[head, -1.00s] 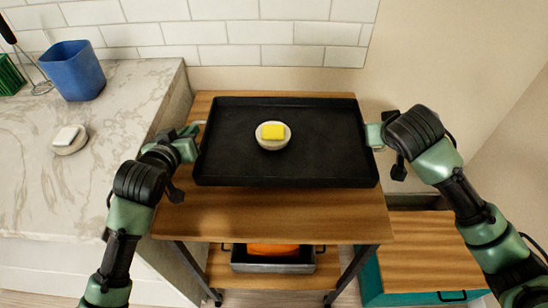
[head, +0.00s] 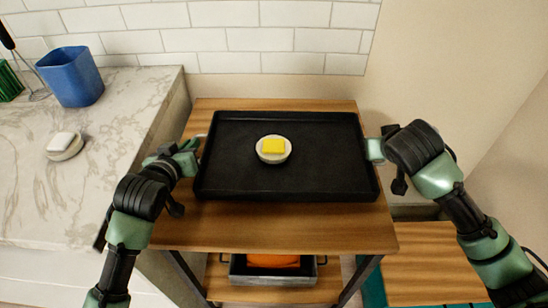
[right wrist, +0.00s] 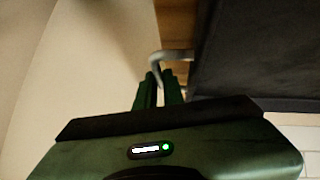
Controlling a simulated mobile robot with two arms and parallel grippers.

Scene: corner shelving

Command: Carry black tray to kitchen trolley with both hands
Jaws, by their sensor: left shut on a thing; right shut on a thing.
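The black tray (head: 325,158) is level above or on the wooden top of the kitchen trolley (head: 290,230); I cannot tell whether it touches. A small round dish (head: 285,157) with a yellow block (head: 273,146) sits in the tray. My left gripper (head: 196,144) is shut on the tray's left handle. My right gripper (head: 370,148) is shut at the tray's right side. The right wrist view shows the right gripper's fingers (right wrist: 160,88) on a grey handle (right wrist: 168,56) beside the tray's dark wall (right wrist: 250,60).
A marble counter (head: 120,110) on the left holds a blue container (head: 72,75) and a dish with a white block (head: 64,143). A pan with an orange thing (head: 273,261) stands on the trolley's lower shelf. A wooden-topped cabinet (head: 430,260) is at right. A tiled wall (head: 260,40) is behind.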

